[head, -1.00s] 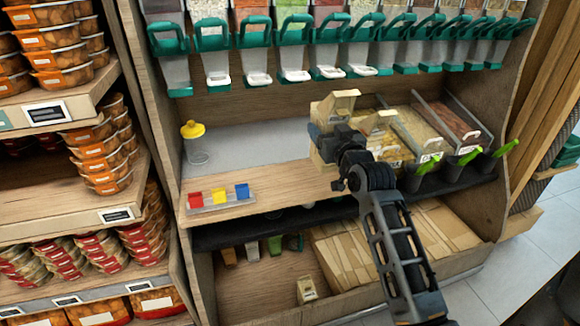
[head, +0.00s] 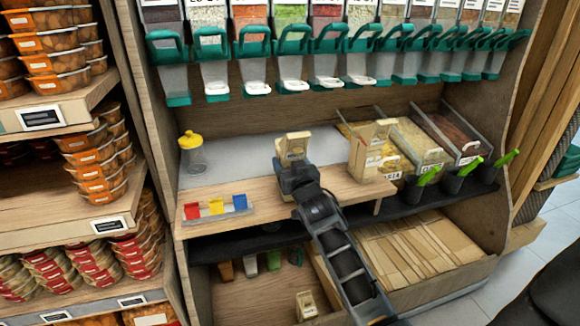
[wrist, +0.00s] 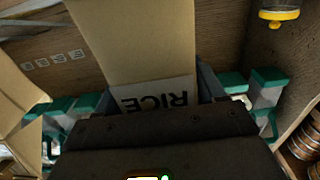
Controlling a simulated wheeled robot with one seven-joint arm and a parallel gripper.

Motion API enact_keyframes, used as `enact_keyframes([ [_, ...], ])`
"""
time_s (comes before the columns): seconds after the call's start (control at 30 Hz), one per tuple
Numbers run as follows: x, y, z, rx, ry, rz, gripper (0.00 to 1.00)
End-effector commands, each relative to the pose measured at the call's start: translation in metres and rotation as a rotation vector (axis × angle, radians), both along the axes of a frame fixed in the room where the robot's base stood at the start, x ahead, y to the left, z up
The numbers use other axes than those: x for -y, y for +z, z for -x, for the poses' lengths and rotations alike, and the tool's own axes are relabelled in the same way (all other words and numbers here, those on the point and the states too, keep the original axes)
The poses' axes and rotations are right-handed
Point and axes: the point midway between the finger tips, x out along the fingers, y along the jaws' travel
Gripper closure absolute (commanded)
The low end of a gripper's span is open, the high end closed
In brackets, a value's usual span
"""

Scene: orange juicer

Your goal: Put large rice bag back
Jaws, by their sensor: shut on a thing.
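My gripper (head: 296,170) is shut on a tan paper rice bag (head: 293,143) above the wooden counter (head: 255,226). Its lower part is hidden behind my gripper, so I cannot tell whether it touches the counter. In the wrist view the held bag (wrist: 135,40) sits between the fingers, with "RICE" upside down on its pale label. A second, taller-looking tan bag (head: 365,152) stands upright to the right on the counter, apart from my gripper. A tan bag also shows at the left edge of the wrist view (wrist: 18,90).
A yellow-lidded jar (head: 192,155) and a rack of red, yellow and blue pieces (head: 216,208) are on the left. Open grain bins (head: 425,145) stand at the right, dispensers (head: 290,68) hang above. A small bag (head: 306,305) is on the lower shelf.

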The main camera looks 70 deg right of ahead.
Motion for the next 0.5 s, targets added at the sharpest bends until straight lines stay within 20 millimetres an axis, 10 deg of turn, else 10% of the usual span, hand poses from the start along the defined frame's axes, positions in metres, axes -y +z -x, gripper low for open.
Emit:
enact_keyframes([
  [0.37,-0.0001,-0.0052,0.0000,0.001,0.000,0.001,0.80],
  [0.4,-0.0001,-0.0043,0.0001,0.001,0.000,0.001,0.29],
  [0.5,-0.0001,-0.0038,0.0001,0.001,0.000,0.001,0.20],
])
